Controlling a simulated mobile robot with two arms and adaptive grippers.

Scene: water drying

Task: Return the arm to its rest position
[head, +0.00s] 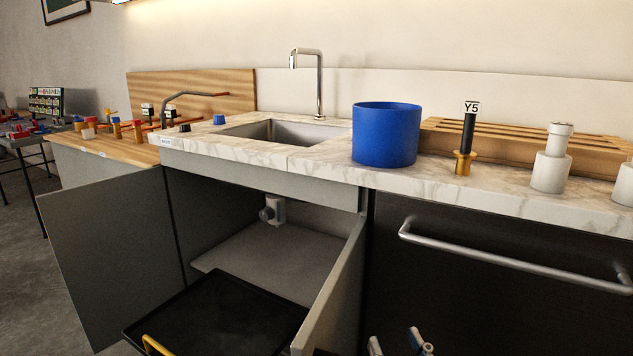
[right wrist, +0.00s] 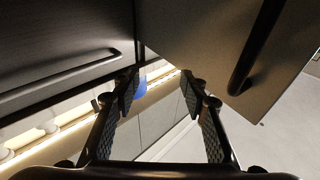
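My right gripper (head: 398,345) shows only at the bottom edge of the head view, low in front of the dark cabinet front. In the right wrist view its two fingers (right wrist: 159,88) stand apart with nothing between them, so it is open and empty. Dark panels lie beyond the fingertips there, and a small patch of blue shows between them. My left gripper is not in view.
The cabinet under the sink (head: 275,131) stands open, with its left door (head: 110,255) and right door (head: 335,285) swung out. A black tray (head: 215,315) juts out between them. A bar handle (head: 500,257) projects at right. A blue pot (head: 386,135) stands on the marble counter (head: 300,160).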

